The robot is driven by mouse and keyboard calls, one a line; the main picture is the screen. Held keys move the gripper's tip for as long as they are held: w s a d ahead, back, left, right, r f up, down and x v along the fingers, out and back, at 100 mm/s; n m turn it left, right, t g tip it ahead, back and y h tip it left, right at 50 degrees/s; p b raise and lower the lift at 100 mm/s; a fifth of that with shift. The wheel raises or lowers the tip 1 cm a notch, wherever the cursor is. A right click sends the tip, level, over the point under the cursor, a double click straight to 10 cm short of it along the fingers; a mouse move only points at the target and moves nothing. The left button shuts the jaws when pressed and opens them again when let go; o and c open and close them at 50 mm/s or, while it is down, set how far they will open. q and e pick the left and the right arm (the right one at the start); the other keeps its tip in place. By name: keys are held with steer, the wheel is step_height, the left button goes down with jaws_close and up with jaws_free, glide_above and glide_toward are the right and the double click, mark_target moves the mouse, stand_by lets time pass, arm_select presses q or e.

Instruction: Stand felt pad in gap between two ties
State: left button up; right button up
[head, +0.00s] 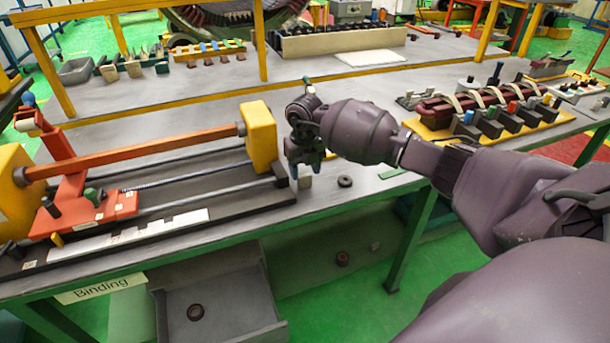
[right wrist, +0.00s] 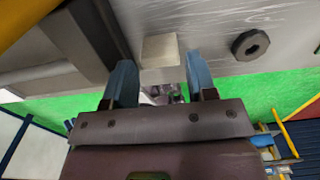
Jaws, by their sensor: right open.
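A small pale block that looks like the felt pad (right wrist: 160,50) stands on the bench, ahead of and between the fingers of my right gripper (right wrist: 163,82). The gripper is open, with nothing between its blue fingertips. In the head view the right gripper (head: 305,165) points down at the bench by the end of the yellow post, with the pale pad (head: 305,183) just below it. Pale ties (head: 470,98) wrap a dark red coil (head: 434,108) on a yellow-edged fixture at the right. My left gripper is not in view.
A dark ring nut (head: 345,181) lies right of the pad. The orange winding machine with its yellow post (head: 259,135) and dark rails is close on the left. Clamps (head: 489,128) line the coil fixture's front. The bench between is mostly clear.

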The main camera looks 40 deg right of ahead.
mark_target(305, 175)
step_height(305, 175, up, 10)
steer(key=shift+f, duration=0.25)
stand_by(0.6)
